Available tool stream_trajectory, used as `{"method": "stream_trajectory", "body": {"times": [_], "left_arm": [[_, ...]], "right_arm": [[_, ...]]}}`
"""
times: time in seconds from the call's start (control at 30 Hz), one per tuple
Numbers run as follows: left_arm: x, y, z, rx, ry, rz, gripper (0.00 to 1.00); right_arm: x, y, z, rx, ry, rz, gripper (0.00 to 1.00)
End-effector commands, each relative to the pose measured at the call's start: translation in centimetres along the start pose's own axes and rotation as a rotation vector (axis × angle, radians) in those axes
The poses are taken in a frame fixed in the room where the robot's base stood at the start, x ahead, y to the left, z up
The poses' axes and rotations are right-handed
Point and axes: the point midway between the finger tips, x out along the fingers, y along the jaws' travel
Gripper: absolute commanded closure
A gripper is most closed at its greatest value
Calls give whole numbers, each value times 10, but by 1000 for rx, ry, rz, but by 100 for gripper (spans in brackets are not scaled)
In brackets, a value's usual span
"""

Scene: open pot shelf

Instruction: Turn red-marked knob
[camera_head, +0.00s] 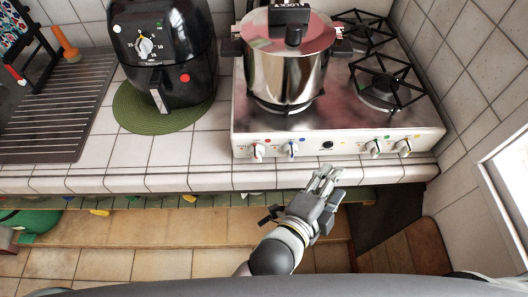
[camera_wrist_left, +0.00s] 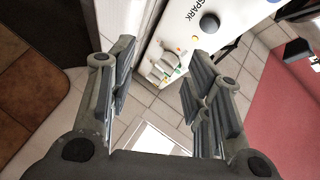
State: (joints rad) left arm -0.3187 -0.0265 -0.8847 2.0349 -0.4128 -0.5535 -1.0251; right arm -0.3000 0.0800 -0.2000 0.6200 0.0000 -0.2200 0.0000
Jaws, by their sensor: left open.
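The stove front (camera_head: 345,148) carries several white knobs in a row. The leftmost knob (camera_head: 258,151) appears to be the red-marked one. A blue-marked knob (camera_head: 291,149) is beside it, and a green-marked knob (camera_head: 373,148) and a yellow-marked knob (camera_head: 404,147) are at the right. My left gripper (camera_head: 325,180) is open and empty, in front of and below the stove front, right of the red-marked knob and apart from it. In the left wrist view, the open fingers (camera_wrist_left: 163,58) frame two white knobs (camera_wrist_left: 165,64) beyond; the red-marked knob is not seen there.
A steel pot (camera_head: 288,75) with a reddish lid stands on the stove's left side. Bare black grates (camera_head: 385,80) are at right. A black air fryer (camera_head: 165,55) stands on a green mat (camera_head: 135,112). The tiled counter edge (camera_head: 150,180) runs below the stove.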

Motion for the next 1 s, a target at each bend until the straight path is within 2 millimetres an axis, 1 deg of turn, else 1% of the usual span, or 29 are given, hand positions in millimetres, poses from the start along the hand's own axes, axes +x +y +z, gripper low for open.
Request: {"method": "stream_trajectory", "body": {"times": [0.03,0.23,0.4,0.53,0.63,0.73,0.9,1.0], "left_arm": [[-4,8,8,59,-37,13,54],[-22,28,44,355,-210,49,54],[-44,33,70,613,-356,72,54],[-64,31,86,807,-464,86,54],[-80,26,94,956,-546,90,54],[-96,18,99,1102,-624,89,54],[-120,5,98,1310,-734,75,54],[-130,-2,96,1393,-780,64,54]], "right_arm": [[0,0,0,0,0,0,50],[0,0,0,0,0,0,50],[0,0,0,0,0,0,50],[0,0,0,0,0,0,50],[0,0,0,0,0,0,50],[0,0,0,0,0,0,50],[0,0,0,0,0,0,50],[0,0,0,0,0,0,50]]}}
